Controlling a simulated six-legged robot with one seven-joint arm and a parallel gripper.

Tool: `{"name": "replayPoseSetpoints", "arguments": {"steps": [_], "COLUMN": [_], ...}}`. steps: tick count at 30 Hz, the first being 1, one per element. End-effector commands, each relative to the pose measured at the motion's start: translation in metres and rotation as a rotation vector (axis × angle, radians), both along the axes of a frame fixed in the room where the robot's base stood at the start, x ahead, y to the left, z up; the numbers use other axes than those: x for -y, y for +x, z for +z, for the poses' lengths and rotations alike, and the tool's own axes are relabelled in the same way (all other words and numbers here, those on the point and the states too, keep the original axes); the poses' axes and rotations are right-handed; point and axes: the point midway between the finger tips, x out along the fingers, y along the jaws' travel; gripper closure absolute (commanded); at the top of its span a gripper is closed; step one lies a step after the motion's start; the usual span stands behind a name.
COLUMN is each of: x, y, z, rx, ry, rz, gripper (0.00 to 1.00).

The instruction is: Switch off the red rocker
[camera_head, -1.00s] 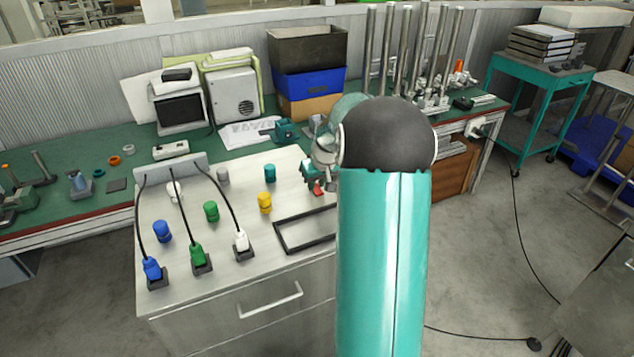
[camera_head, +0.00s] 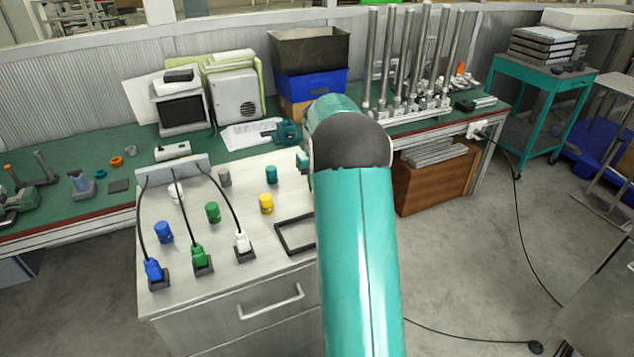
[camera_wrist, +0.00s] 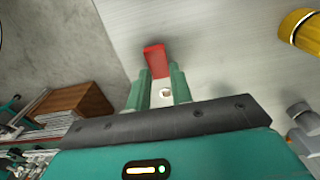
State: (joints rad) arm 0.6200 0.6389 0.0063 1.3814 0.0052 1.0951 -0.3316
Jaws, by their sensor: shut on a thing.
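In the wrist view, my gripper (camera_wrist: 160,73) has its two green fingers closed around a small red block (camera_wrist: 155,58), which sticks out past the fingertips. Behind it is a pale grey surface. I cannot tell whether the block touches that surface or whether it is the rocker itself. In the head view my arm hides the block and most of my gripper, near the right side of the pale cabinet top (camera_head: 195,255). No other red rocker can be made out.
The cabinet top carries a yellow cylinder (camera_head: 266,204), a green one (camera_head: 212,212), a blue one (camera_head: 163,232) and a teal one (camera_head: 271,174). Plugs with black cables stand along its front left. A dark rectangular frame (camera_head: 280,240) lies near my arm. The green bench (camera_head: 130,178) behind is crowded.

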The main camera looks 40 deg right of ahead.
Motion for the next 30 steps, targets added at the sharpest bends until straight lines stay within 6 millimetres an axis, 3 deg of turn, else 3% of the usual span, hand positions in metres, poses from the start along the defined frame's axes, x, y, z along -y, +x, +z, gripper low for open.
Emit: {"name": "replayPoseSetpoints", "arguments": {"steps": [1,4,13,17,30], "x": [0.0,0.0,0.0,0.0,0.0], "y": [0.0,0.0,0.0,0.0,-0.002], "z": [0.0,0.0,0.001,0.011,0.102], "rx": [0.001,0.001,0.002,0.002,0.005], "ry": [0.0,0.0,-0.001,-0.001,-0.002], "rz": [0.0,0.0,0.0,0.0,0.0], "gripper": [0.74,0.56,0.56,0.56,0.56]}}
